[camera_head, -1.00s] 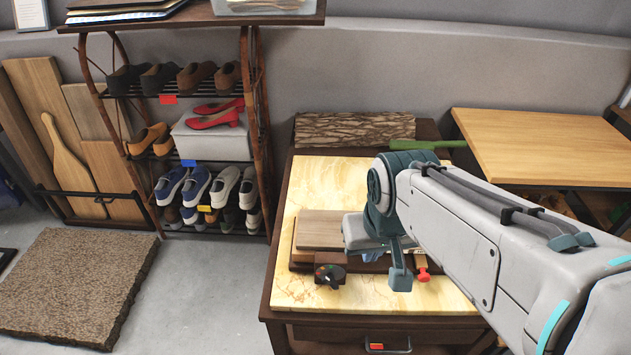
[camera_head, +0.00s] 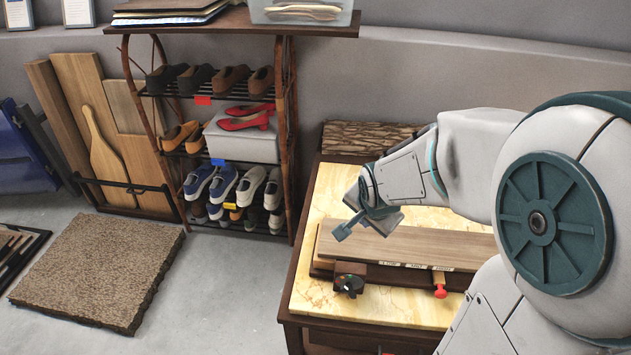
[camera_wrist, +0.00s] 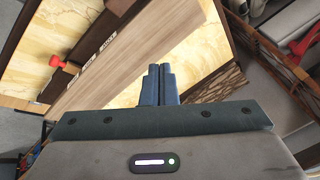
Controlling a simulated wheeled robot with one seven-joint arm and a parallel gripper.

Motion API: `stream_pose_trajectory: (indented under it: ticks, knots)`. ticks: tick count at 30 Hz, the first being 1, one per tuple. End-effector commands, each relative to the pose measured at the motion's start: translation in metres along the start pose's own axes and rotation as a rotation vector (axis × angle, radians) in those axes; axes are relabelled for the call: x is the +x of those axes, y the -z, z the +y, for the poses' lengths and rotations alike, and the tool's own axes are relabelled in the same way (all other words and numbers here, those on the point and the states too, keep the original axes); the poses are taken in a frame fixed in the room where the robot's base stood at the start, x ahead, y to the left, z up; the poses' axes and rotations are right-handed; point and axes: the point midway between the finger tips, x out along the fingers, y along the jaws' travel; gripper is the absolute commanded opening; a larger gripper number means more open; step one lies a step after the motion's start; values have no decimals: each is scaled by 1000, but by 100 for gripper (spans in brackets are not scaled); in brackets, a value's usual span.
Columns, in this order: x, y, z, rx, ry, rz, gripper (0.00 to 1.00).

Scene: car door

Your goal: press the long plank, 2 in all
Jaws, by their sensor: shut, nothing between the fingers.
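A long brown plank (camera_head: 438,245) lies flat on a low dark-wood base on the marble-topped table (camera_head: 320,300). In the wrist view the plank (camera_wrist: 122,62) runs diagonally across the upper left and middle. My gripper (camera_head: 345,228) is above the plank's left end in the head view. My arm hides part of the plank and the table's right side.
A black knob (camera_head: 349,280) and a red knob (camera_head: 440,286) stick out along the base's front. A shoe rack (camera_head: 235,150) stands to the left, with a rough brown mat (camera_head: 100,265) on the floor.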

Motion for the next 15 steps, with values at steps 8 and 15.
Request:
stream_pose_trajectory:
  ticks: [8,15]
  knots:
    - [57,1,-60,541,182,-91,0]
    - [84,-11,-98,933,305,-249,0]
